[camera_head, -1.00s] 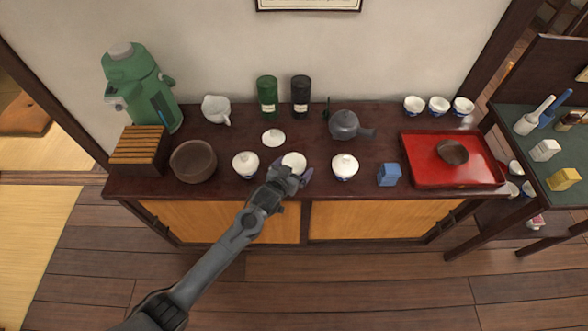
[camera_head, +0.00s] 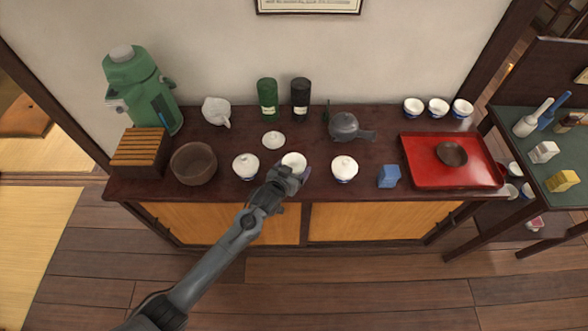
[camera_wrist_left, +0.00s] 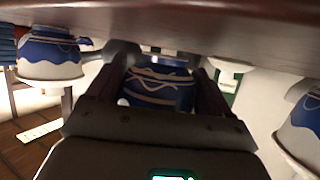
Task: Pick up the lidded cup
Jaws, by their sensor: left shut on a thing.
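My left gripper (camera_head: 288,180) is shut on the middle white-and-blue cup (camera_head: 294,161), near the front edge of the dark sideboard. In the left wrist view this cup (camera_wrist_left: 158,88) sits between the two fingers, its blue wavy band in shadow. Its top looks open, without a lid, though the gripper hides part of it. A loose white lid (camera_head: 273,140) lies behind it. A lidded cup (camera_head: 246,166) stands to its left and another lidded cup (camera_head: 344,168) to its right, both apart from the gripper. I cannot tell whether the held cup is off the top. My right gripper is not in view.
The sideboard (camera_head: 225,188) also holds a brown bowl (camera_head: 194,163), a grey teapot (camera_head: 345,126), a blue box (camera_head: 389,176) and a red tray (camera_head: 425,180). Two canisters (camera_head: 268,99) stand at the back. The floor in front is clear.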

